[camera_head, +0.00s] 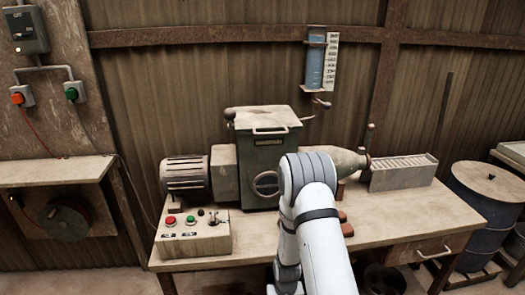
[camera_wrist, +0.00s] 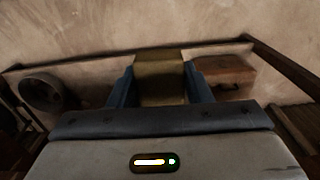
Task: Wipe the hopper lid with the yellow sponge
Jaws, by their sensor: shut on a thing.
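The hopper lid (camera_head: 262,117) is a pale, dusty plate with a front handle on top of the green hopper, at the middle of the bench in the head view. My gripper (camera_wrist: 159,90) shows in the wrist view with its two blue fingers on either side of a dull yellow block, the sponge (camera_wrist: 159,68). In the head view my white arm reaches to the front of the press and hides the gripper and sponge. I cannot tell whether the sponge touches the surface.
The motor (camera_head: 186,174) and a button box (camera_head: 193,233) stand left of the hopper. A slotted tray (camera_head: 403,173) is at the right of the bench (camera_head: 393,222). A blue drum (camera_head: 483,205) stands at the right.

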